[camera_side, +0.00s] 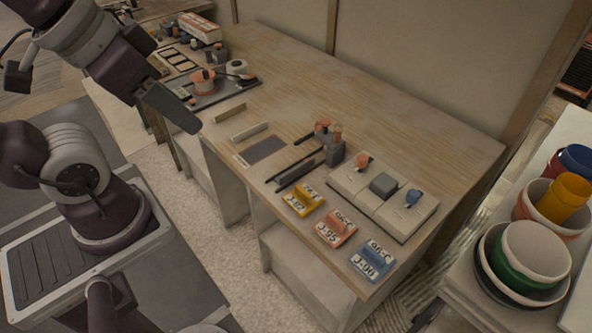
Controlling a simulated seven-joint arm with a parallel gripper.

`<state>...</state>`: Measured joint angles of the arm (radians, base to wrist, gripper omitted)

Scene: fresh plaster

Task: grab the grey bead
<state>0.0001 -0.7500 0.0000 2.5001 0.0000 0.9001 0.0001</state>
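A small grey block-like piece (383,184) sits in the middle section of a pale three-part tray (345,180) at the right front of the wooden table. It is the grey piece that best fits the bead, though its shape looks more like a block. An orange piece (362,161) is in the section to its left and a blue piece (412,197) in the one to its right. My gripper (182,112) hangs near the table's left front edge, well to the left of the tray. It is seen edge-on, so its opening is unclear, and no held thing shows.
Yellow (303,200), orange (336,229) and blue (371,261) labelled plates line the front edge. A dark grey block (336,152) with orange tops stands left of the tray. Stacked bowls (527,262) fill the right shelf. The table's back right (430,135) is clear.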

